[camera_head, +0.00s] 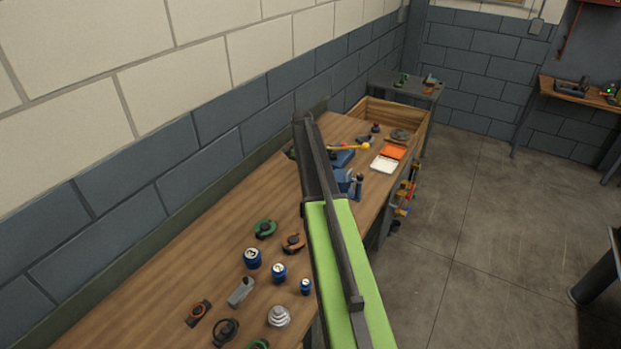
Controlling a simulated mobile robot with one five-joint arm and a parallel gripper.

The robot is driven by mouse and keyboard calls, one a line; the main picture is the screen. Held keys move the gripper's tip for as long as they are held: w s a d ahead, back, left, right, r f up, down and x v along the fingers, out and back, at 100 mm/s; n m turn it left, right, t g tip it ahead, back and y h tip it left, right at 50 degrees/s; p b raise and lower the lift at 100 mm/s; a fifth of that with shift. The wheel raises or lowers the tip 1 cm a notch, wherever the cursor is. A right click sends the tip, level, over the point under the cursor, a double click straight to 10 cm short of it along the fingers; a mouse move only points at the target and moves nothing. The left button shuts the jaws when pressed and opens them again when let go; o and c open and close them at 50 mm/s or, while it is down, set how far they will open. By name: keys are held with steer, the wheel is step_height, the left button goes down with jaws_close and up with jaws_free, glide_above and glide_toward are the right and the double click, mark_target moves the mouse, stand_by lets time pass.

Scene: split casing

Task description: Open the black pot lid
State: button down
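No pot with a lid on it can be made out for certain. A black round piece with a raised middle (225,332) lies on the near part of the wooden workbench, at the bottom of the view; it may be the black lid, but I cannot tell. A dark grey round piece (400,135) lies at the bench's far end, too small to make out. My green and dark arm rises through the middle of the view and covers part of the bench. No gripper fingers show.
The workbench (150,300) runs along the block wall. Near its front are a green round piece (265,228), an orange one (293,242), blue cans (279,272) and a white ridged piece (279,316). A blue vise-like tool (347,181) stands farther back.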

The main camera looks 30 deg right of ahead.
steer(key=shift+w+a, duration=0.1)
stand_by(0.3)
steer(key=c, duration=1.5)
jaws_free()
steer(key=shift+f, duration=0.1)
steer(key=shift+r+p, duration=0.35)
steer(key=r+p, duration=1.1)
steer(key=w+r+p, duration=0.1)
steer(key=r+p, duration=0.4)
steer(key=r, duration=0.1)
steer(key=shift+a+p, duration=0.2)
steer(key=shift+p, duration=0.2)
steer(key=shift+f, duration=0.15)
